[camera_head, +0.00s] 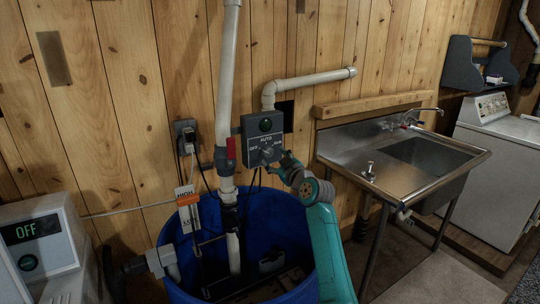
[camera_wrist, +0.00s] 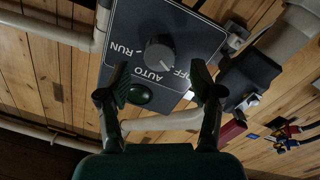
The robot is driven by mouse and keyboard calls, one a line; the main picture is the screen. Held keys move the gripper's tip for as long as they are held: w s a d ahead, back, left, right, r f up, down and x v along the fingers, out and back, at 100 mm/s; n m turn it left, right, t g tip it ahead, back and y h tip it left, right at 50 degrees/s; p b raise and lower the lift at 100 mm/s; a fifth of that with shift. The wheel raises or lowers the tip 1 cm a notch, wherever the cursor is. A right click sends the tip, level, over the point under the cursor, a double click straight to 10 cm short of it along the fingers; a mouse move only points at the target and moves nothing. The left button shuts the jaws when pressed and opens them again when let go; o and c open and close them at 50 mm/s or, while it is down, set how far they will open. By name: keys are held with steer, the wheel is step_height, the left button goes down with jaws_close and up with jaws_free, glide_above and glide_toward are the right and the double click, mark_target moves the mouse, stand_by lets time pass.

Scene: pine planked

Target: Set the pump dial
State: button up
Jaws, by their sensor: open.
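The pump dial (camera_head: 268,155) is a dark round knob on a grey control box (camera_head: 248,131) on the wall, labelled OFF, AUTO and RUN. In the wrist view the dial (camera_wrist: 160,50) appears upside down, with its box (camera_wrist: 186,30) and a dark green round lamp (camera_wrist: 139,94) beside it. A small pale mark shows on the knob's AUTO side; its exact setting is unclear. My gripper (camera_wrist: 160,84) is open and empty, its two fingers apart with the dial beyond and between them. In the head view my gripper (camera_head: 280,160) is close by the dial, partly overlapping the box; contact cannot be told.
A white vertical pipe (camera_head: 226,85) with a red valve handle (camera_head: 231,148) stands just left of the box. A blue barrel (camera_head: 183,232) is below, and a steel sink (camera_head: 345,148) is to the right. A panel reading OFF (camera_head: 27,231) stands at the lower left.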

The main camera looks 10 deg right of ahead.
mark_target(269, 154)
steer(key=shift+x, duration=1.9)
steer(key=c, duration=1.2)
